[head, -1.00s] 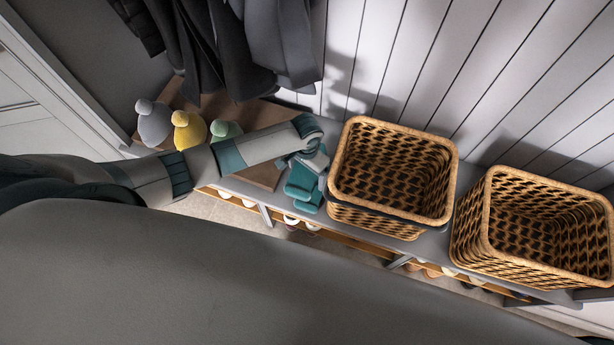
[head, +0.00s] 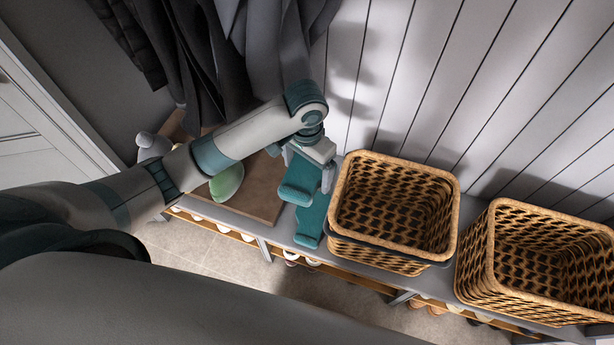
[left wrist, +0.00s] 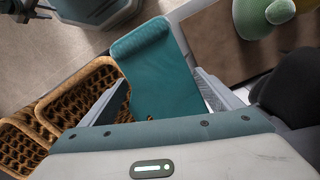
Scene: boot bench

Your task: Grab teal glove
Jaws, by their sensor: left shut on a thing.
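The teal glove (head: 312,218) hangs in my left gripper (head: 307,168), beside the left wall of the nearer basket. My right gripper is in neither view.
A wicker basket (head: 342,212) stands just right of the glove, with another basket (head: 476,265) farther right on the grey bench (head: 255,222). A green hat (head: 227,182) and a grey hat (head: 152,145) are at the left, partly behind my arm. Dark coats (head: 190,60) hang above.

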